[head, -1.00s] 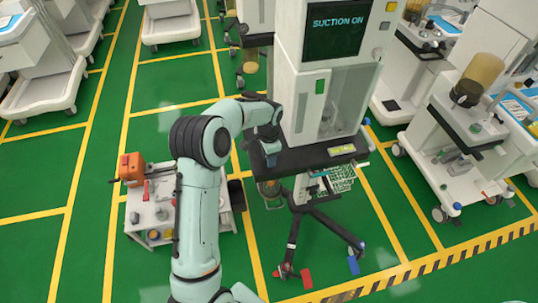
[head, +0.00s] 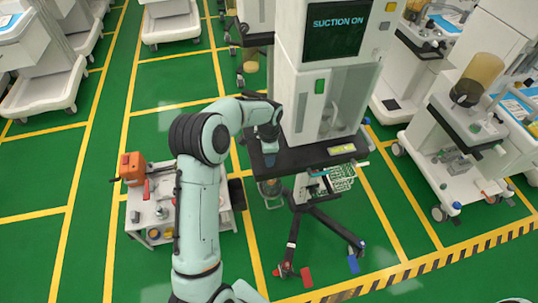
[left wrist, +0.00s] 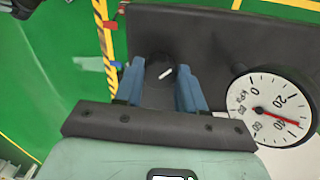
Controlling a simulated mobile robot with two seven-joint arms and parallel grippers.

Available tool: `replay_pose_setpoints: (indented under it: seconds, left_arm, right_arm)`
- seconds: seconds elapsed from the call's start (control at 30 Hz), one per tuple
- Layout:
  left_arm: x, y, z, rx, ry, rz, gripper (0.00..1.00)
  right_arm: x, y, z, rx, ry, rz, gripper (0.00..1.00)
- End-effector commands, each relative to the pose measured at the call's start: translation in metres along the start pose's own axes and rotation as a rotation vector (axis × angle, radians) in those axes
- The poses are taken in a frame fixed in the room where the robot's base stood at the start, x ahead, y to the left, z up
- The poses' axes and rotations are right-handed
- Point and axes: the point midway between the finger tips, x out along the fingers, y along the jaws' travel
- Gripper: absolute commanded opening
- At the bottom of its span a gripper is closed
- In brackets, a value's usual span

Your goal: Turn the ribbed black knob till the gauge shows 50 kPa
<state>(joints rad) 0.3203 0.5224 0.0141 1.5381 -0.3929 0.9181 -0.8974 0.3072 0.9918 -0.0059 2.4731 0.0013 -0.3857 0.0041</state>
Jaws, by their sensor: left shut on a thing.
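The black knob (left wrist: 157,88) shows in the left wrist view, with a white mark pointing up and right. My left gripper (left wrist: 160,84) has its two blue fingers on either side of it and is shut on it. The ribs are hard to make out. The round white gauge (left wrist: 268,104) is to the right of the knob. Its red needle lies between the 20 and 40 marks. In the head view my left gripper (head: 269,156) is at the left end of the machine's black shelf, and it hides the knob. My right gripper is not in view.
The suction machine (head: 325,75) stands behind the shelf, with "SUCTION ON" on its screen (head: 338,31). A low white cart (head: 150,215) with an orange device (head: 132,169) is at the left. Another white cart (head: 465,175) is at the right. Green floor lies between them.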

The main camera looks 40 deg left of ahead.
Motion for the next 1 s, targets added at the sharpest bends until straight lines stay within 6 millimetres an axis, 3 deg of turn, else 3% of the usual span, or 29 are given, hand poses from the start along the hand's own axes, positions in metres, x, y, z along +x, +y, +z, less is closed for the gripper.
replay_pose_setpoints:
  seconds: [0.03, 0.1, 0.47, 0.57, 1.0]
  left_arm:
    - [0.0, 0.0, 0.0, 0.0, -0.001, 0.0, 0.49]
    - [0.0, 0.0, 0.0, 0.0, 0.0, 0.0, 0.65]
    - [-0.005, 0.0, 0.0, -0.001, 0.0, -0.001, 0.65]
    - [-0.018, -0.001, -0.001, 0.0, 0.002, -0.003, 0.65]
    - [-0.112, -0.001, -0.001, 0.0, 0.004, -0.004, 0.65]
  right_arm:
    - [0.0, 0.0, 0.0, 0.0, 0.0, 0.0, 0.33]
    - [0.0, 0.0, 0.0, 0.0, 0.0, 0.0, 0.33]
    - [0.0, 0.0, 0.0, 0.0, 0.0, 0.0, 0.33]
    - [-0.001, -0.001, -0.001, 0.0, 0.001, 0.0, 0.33]
    - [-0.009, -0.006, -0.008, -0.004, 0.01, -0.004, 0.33]
